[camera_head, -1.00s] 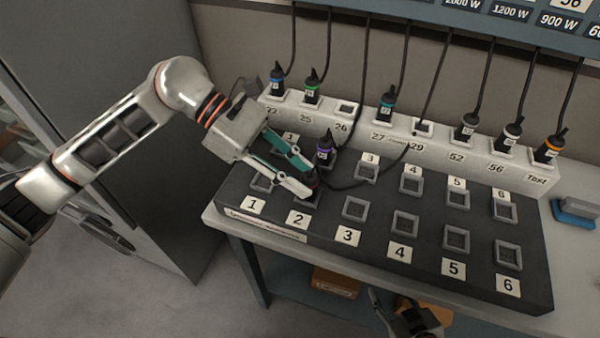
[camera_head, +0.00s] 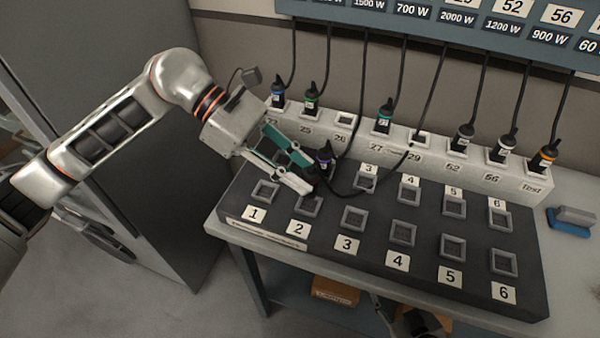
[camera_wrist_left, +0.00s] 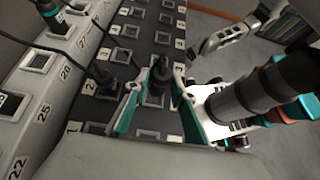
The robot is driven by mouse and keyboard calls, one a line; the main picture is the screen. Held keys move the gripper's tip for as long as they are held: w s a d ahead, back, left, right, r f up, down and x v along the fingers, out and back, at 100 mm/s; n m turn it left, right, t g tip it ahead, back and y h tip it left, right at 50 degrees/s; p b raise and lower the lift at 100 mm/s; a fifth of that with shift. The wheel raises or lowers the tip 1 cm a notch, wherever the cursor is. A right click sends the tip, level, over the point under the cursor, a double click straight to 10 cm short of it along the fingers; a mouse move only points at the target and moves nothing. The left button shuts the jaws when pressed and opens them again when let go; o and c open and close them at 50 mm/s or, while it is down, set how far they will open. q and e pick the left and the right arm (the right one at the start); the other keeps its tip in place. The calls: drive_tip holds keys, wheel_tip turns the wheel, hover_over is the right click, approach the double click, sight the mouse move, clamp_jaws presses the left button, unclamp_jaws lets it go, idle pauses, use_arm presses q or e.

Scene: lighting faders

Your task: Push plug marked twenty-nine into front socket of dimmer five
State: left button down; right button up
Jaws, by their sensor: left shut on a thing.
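My left gripper (camera_head: 311,181) is shut on a dark plug, just above the front socket of dimmer two (camera_head: 308,206). In the left wrist view the dark plug (camera_wrist_left: 160,72) sits between its fingertips; its number cannot be read.
A purple-ringed plug (camera_head: 323,160) stands in dimmer two's rear socket, close beside the left fingers. Several plugs with hanging cables stand in the white strip (camera_head: 480,172) behind. The other front sockets are empty. A blue-based block (camera_head: 572,218) lies at the right.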

use_arm(q)
drive_tip(key=shift+r, duration=0.4)
